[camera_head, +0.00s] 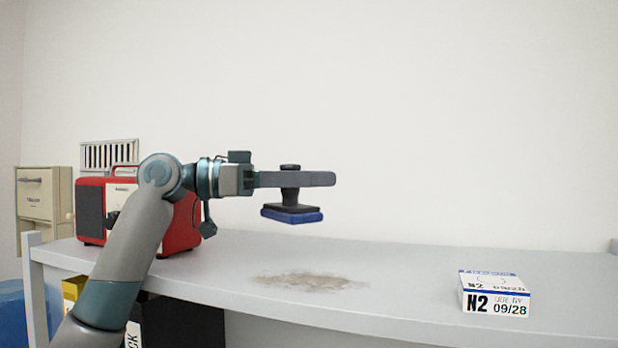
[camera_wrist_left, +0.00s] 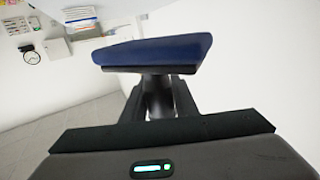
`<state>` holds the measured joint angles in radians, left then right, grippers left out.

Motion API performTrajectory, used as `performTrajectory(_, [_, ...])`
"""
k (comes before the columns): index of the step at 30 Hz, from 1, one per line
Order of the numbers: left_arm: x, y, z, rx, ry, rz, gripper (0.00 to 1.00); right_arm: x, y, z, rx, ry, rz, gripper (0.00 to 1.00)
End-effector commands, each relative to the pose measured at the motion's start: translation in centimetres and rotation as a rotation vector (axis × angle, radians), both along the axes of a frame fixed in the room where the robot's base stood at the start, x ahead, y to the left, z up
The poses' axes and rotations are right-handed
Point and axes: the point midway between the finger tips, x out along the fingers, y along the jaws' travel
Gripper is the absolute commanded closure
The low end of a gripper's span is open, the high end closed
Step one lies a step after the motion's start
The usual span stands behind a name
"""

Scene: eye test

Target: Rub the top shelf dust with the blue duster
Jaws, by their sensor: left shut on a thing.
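The blue duster (camera_head: 292,214) has a dark handle and a flat blue pad facing down. My left gripper (camera_head: 291,179) is shut on the duster's handle and holds it in the air above the shelf. In the left wrist view the duster (camera_wrist_left: 155,50) shows beyond the gripper (camera_wrist_left: 158,100). The brown dust patch (camera_head: 310,281) lies on the grey top shelf (camera_head: 400,285), below and slightly right of the duster. The pad is clear of the dust and the shelf. My right gripper is not in view.
A white and blue box marked N2 (camera_head: 494,294) stands on the shelf to the right of the dust. A red case (camera_head: 182,228) stands at the shelf's left end, behind my left arm. The shelf between dust and box is clear.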

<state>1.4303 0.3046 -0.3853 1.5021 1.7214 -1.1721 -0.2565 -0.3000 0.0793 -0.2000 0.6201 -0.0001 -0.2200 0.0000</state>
Motion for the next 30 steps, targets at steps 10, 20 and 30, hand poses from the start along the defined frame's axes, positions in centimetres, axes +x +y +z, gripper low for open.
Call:
performTrajectory(10, [0.0, -0.1, 2.2, 0.001, 0.002, -0.002, 0.96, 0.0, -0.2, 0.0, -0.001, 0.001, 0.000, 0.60])
performTrajectory(20, [0.0, -0.1, 2.9, 0.000, 0.001, -0.001, 0.96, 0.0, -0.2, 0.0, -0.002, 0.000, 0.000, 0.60])
performTrajectory(30, [0.0, -0.1, 2.9, 0.000, 0.001, -0.001, 0.96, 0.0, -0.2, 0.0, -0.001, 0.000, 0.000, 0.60])
